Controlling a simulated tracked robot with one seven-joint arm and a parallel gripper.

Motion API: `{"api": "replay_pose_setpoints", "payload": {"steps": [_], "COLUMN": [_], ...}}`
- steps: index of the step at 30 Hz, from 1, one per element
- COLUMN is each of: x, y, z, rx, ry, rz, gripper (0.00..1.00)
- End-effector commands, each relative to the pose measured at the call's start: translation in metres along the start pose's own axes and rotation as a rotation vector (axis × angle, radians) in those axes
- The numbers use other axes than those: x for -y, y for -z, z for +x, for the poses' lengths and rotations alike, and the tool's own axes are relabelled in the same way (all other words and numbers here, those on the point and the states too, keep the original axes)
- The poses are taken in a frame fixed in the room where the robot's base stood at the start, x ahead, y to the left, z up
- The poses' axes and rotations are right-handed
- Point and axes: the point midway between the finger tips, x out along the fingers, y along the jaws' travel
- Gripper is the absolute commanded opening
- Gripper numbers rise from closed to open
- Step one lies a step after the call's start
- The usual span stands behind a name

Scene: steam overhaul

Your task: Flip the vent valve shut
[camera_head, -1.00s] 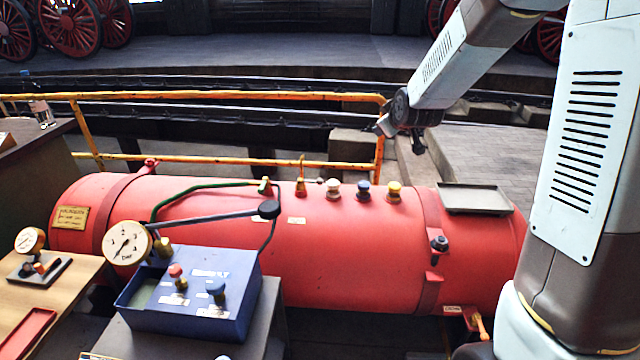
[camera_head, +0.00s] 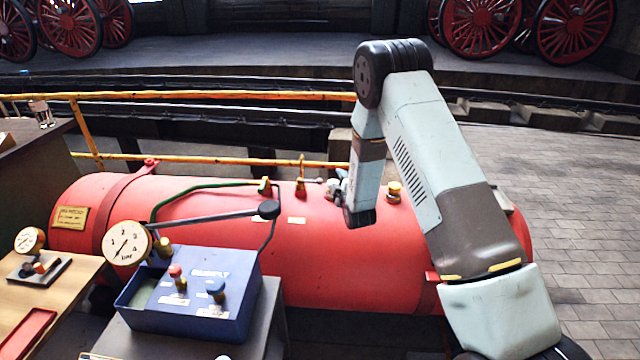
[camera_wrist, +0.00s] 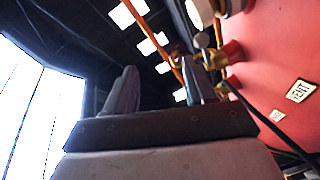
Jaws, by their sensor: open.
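The vent valve (camera_head: 301,187) is a brass fitting with a yellow-orange lever standing upright on top of the red boiler (camera_head: 330,255). A small label sits below it, and the label reading VENT (camera_wrist: 300,90) shows in the wrist view. My gripper (camera_head: 326,184) is just right of the valve, at about lever height, pointing left. In the wrist view my gripper (camera_wrist: 158,68) has its two fingers apart with nothing between them. The valve's brass body (camera_wrist: 231,53) is to the right of the fingers. I cannot tell whether a finger touches the lever.
A brass fitting with a green hose (camera_head: 265,186) is left of the valve. A yellow knob (camera_head: 394,191) stands to the right; my arm hides the knobs between. A yellow railing (camera_head: 200,96) runs behind the boiler. A blue box with gauge (camera_head: 195,300) stands in front.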

Motion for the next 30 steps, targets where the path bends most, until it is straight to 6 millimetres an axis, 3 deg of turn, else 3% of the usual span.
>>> {"api": "replay_pose_setpoints", "payload": {"steps": [1,3,10,17,30], "x": [0.02,0.039,0.08,0.087,0.08], "y": [-0.001,-0.001,-0.002,-0.001,0.007], "z": [-0.001,-0.002,-0.009,-0.004,0.066], "rx": [-0.015,-0.036,-0.079,-0.089,-0.089], "ry": [-0.01,-0.034,-0.09,-0.107,-0.107], "rz": [-0.027,-0.064,-0.143,-0.161,-0.159], "gripper": [0.55,0.55,0.55,0.55,0.55]}}
